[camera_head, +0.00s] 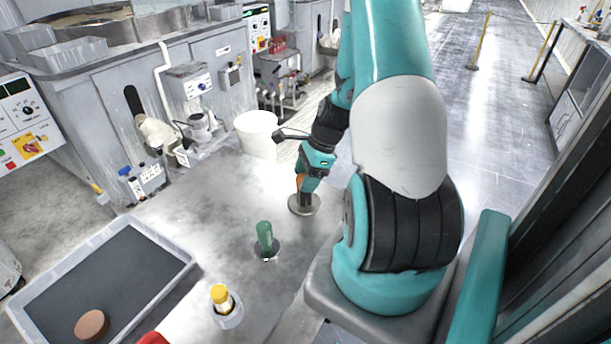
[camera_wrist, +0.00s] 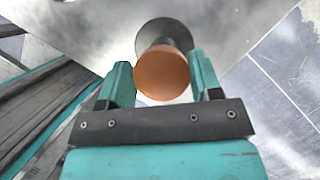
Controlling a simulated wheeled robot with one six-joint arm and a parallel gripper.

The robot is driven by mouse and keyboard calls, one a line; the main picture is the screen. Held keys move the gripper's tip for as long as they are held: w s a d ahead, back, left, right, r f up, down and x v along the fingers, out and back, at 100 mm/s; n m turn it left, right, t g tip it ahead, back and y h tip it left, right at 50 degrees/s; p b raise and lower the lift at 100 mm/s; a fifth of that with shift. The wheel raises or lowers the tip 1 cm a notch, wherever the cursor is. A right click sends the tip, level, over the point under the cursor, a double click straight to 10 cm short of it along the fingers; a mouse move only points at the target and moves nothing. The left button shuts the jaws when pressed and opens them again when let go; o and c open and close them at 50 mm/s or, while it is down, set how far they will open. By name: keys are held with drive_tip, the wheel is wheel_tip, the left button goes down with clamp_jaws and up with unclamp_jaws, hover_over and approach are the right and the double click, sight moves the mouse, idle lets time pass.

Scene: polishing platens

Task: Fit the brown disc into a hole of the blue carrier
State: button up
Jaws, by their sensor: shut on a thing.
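The brown disc (camera_head: 92,325) lies flat in a grey tray (camera_head: 172,247) with a dark floor, at the lower left of the head view. My gripper (camera_head: 303,184) is far from it, at the table's right part. It is shut on an orange-handled tool (camera_head: 314,209) with a round grey base, which stands upright at the table top. In the wrist view the tool's round orange knob (camera_wrist: 161,74) sits between my gripper's teal fingers (camera_wrist: 160,82), with the grey base behind it. I cannot make out a blue carrier in either view.
A green-handled tool (camera_head: 265,235) and a yellow-topped item (camera_head: 221,297) stand on the metal table (camera_head: 190,217). A white bucket (camera_head: 257,133) is at the back. A red thing (camera_head: 154,339) is cut off at the bottom edge. Machines line the back left.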

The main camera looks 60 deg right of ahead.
drive_tip(key=shift+f, duration=0.15)
drive_tip(key=o, duration=1)
drive_tip(key=v, duration=1.2)
drive_tip(key=w+a+r+n, duration=0.2)
drive_tip(key=a+r+n, duration=0.1)
drive_tip(key=a+n, duration=0.4)
drive_tip(key=w+a+r+n+g, duration=0.1)
drive_tip(key=a+r+n, duration=0.25)
drive_tip(key=a, duration=0.55)
drive_tip(key=w+a+r+n, duration=0.2)
drive_tip(key=a+n, duration=0.5)
drive_tip(key=a, duration=0.1)
drive_tip(key=s+a+r+n, duration=0.1)
drive_tip(key=s+a+n, duration=0.3)
drive_tip(key=a+n, duration=0.1)
drive_tip(key=s+a+r+n+g, duration=0.1)
drive_tip(key=s+a+n, duration=0.3)
drive_tip(key=a+n, duration=0.1)
drive_tip(key=s+a+r+n, duration=0.1)
drive_tip(key=s+a+n, duration=0.2)
drive_tip(key=a+n, duration=0.2)
drive_tip(key=shift+s+r+n+g+y, duration=0.35)
drive_tip(key=shift+s+g+y, duration=0.05)
